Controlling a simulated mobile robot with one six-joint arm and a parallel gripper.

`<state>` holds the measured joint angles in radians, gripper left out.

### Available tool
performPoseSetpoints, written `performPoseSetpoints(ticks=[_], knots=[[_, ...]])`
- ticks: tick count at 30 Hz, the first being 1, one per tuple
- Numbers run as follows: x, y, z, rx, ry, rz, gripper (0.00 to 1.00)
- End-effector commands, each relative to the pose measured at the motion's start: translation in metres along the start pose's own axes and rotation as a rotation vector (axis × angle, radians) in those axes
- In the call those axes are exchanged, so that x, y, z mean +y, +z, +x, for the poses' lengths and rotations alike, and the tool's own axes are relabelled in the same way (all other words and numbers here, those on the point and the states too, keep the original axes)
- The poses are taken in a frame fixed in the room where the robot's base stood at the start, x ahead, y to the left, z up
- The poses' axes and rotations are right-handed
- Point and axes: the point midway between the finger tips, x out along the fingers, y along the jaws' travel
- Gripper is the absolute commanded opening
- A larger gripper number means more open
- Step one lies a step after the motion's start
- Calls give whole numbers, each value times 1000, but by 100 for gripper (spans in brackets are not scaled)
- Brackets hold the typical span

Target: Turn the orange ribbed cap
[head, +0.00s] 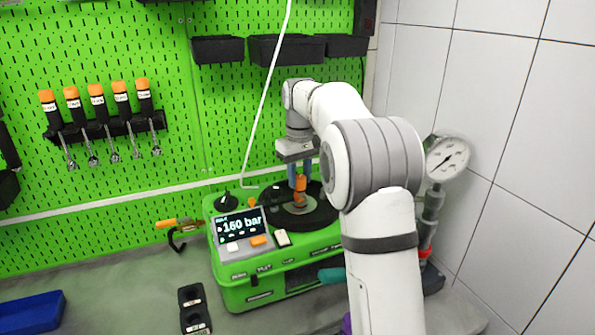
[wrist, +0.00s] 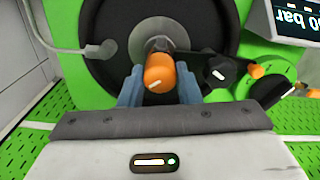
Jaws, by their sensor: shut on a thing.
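The orange ribbed cap (wrist: 159,73) stands at the middle of a metal disc on a round black plate, on top of the green pump testbench (head: 236,293). It has a short white mark on its end. In the head view the cap (head: 300,183) shows just below my gripper. My gripper (wrist: 160,88) points down with its blue fingers on both sides of the cap, shut on it. My arm hides part of the testbench's right side in the head view.
A display (head: 240,224) reading 160 bar sits at the testbench's front left. A black knob (wrist: 219,72) and a grey hose fitting (wrist: 102,49) flank the cap. A pressure gauge (head: 447,158) stands at the right.

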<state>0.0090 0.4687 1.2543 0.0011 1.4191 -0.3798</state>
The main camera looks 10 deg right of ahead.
Motion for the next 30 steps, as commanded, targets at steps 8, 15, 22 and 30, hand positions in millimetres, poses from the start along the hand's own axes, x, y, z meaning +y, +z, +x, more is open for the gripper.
performPoseSetpoints(ticks=[8, 15, 22, 30], knots=[[1, 1, -1, -2, 2, 147, 7], [1, 0, 0, -1, 2, 204, 7], [1, 0, 0, -1, 3, 211, 7], [1, 0, 0, -1, 2, 210, 37]])
